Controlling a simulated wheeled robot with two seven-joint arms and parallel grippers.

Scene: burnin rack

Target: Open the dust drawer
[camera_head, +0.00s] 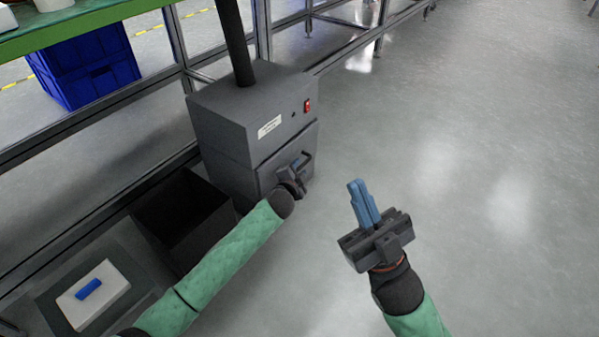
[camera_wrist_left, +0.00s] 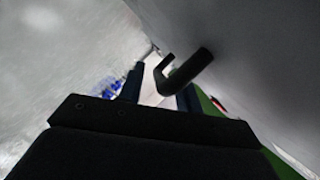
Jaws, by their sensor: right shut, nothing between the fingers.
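The dust drawer (camera_head: 275,173) is the lower front part of a dark grey box unit and looks closed. Its dark bar handle (camera_head: 308,159) sticks out from the front. It also shows in the left wrist view (camera_wrist_left: 188,70). My left gripper (camera_head: 297,168) is at the handle, partly hidden by its own wrist. In the left wrist view its two blue fingers (camera_wrist_left: 160,92) stand apart, with part of the handle at the gap between them. I cannot tell whether they touch it. My right gripper (camera_head: 363,205) is shut and empty, over the floor to the right.
The grey unit (camera_head: 222,125) has a red switch (camera_head: 307,105) and a black pipe (camera_head: 236,40) on top. A dark open bin (camera_head: 180,238) and a white tray with a blue piece (camera_head: 88,290) are at left. The floor (camera_head: 480,170) is clear right.

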